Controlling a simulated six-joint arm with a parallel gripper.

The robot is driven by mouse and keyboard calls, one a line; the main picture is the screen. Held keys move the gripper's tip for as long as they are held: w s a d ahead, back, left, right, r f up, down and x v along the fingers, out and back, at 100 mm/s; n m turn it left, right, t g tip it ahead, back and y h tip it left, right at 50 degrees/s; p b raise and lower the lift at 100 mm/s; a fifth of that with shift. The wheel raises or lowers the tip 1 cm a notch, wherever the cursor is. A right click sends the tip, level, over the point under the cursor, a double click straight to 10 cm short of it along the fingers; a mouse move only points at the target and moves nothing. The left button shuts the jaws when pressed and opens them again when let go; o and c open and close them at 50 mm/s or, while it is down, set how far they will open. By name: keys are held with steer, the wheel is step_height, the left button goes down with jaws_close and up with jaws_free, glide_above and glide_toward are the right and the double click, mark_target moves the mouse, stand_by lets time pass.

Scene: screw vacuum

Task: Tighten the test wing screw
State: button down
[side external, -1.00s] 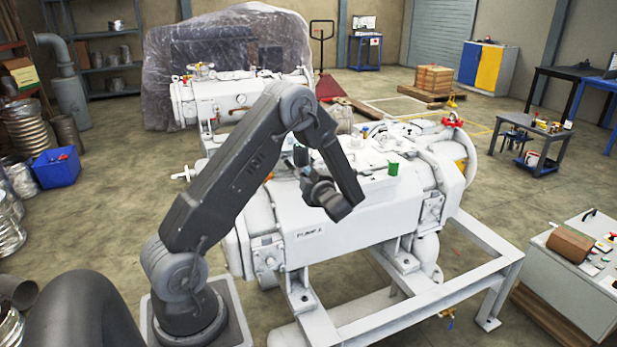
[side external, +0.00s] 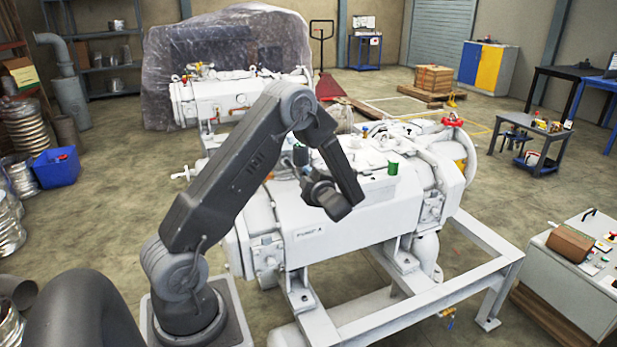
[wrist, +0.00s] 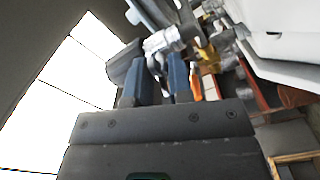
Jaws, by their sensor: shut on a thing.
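The wrist view shows my gripper (wrist: 157,60) with two blue-grey fingers. They are shut on a pale metal piece at their tips, which looks like the test wing screw (wrist: 162,40). Its wings and thread cannot be made out clearly. In the side external view my gripper is near the top of the white pump (side external: 345,238), behind my dark wrist, and the fingers and screw are mostly hidden there.
A green cap (side external: 392,168) stands on the pump top to the right of my wrist. Pipes and a red fitting (side external: 452,120) rise at the pump's right end. The white frame (side external: 430,300) extends in front. A grey cabinet (side external: 580,275) stands at the right.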

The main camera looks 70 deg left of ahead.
stand_by(0.4)
steer(key=c, duration=1.3)
jaws_free()
steer(key=d, duration=1.3)
steer(key=shift+d, duration=0.4)
